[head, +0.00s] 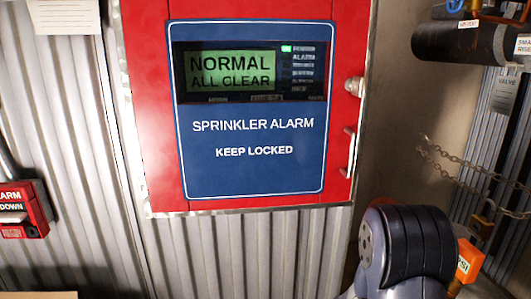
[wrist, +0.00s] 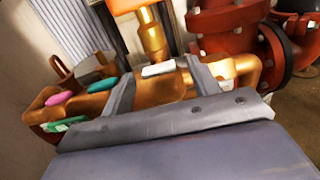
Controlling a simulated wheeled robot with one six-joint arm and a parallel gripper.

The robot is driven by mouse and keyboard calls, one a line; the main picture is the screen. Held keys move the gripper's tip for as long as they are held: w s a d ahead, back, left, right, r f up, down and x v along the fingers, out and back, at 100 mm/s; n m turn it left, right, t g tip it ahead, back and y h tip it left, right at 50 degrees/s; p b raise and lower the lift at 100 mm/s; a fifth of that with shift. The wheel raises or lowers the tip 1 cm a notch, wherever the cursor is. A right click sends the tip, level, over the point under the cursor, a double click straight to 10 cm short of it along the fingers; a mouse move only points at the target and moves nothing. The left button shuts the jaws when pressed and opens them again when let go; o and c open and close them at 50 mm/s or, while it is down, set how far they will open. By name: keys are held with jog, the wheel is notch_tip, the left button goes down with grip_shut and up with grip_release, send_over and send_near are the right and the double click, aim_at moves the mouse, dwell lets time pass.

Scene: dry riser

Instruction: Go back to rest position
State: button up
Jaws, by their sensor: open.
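My gripper (wrist: 163,85) shows in the wrist view, with its two grey fingers apart and nothing clearly held between them. Behind the fingers lies a brass-coloured pipe body (wrist: 85,103) with pink, green and white pieces on it. I cannot tell whether the fingers touch it. In the head view my gripper is out of sight; only a dark, rounded part of my arm shows at the lower right.
A red sprinkler alarm cabinet (head: 257,203) reading "NORMAL ALL CLEAR" hangs on a corrugated wall (head: 75,130). A red alarm box (head: 22,210) is at left. A chain (head: 465,180) and dark pipe (head: 455,42) are at right. Red flanged pipes (wrist: 235,35) stand behind my gripper.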

jog(key=shift+a+n, duration=0.1)
jog(key=shift+n, duration=0.2)
